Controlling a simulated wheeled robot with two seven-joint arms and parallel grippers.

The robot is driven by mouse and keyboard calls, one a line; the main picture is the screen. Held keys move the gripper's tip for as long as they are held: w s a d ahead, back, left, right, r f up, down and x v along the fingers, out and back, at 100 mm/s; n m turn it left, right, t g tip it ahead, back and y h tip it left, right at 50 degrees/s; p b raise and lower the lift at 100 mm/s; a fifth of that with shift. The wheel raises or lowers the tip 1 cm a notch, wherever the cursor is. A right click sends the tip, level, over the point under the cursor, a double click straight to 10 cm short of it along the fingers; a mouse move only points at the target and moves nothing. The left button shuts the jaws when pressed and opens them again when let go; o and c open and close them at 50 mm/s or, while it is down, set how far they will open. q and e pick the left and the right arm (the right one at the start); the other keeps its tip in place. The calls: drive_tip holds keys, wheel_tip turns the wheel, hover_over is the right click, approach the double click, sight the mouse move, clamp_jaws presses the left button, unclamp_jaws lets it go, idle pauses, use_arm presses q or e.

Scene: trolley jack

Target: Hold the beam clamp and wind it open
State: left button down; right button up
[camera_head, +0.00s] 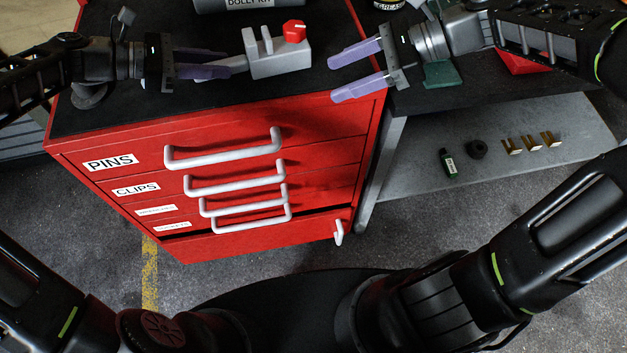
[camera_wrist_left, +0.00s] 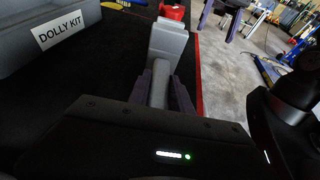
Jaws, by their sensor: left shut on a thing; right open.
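The beam clamp (camera_head: 280,60) is a grey block with upright jaws and a red knob (camera_head: 294,31) at its right end. It sits at the top of the red cabinet; I cannot tell whether it touches the surface. My left gripper (camera_head: 222,66) is shut on the clamp's grey handle at its left end. In the left wrist view the clamp (camera_wrist_left: 170,45) points away from me, its handle between the purple fingers and its red knob (camera_wrist_left: 173,12) at the far end. My right gripper (camera_head: 357,72) is open and empty, to the right of the clamp, apart from it.
The red cabinet (camera_head: 230,200) has labelled drawers with white handles. A grey DOLLY KIT bin (camera_wrist_left: 60,40) stands on its black top. Right of it, a dark top holds a green object (camera_head: 439,75); a lower grey shelf (camera_head: 540,180) holds a small bottle, a black ring and brass pieces.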

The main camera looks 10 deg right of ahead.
drive_tip(key=s+a+f+n+h, duration=0.1)
drive_tip(key=s+a+f+n, duration=0.1)
drive_tip(key=f, duration=0.6)
drive_tip(key=s+a+f+n+g+h, duration=0.1)
drive_tip(key=s+a+f+n, duration=0.1)
drive_tip(key=f, duration=0.6)
drive_tip(key=s+a+f+n+h, duration=0.1)
drive_tip(key=s+a+f+n, duration=0.2)
drive_tip(key=f, duration=0.5)
drive_tip(key=shift+f+n+g, duration=0.3)
drive_tip(key=shift+f+n, duration=0.1)
drive_tip(key=shift+n, duration=0.3)
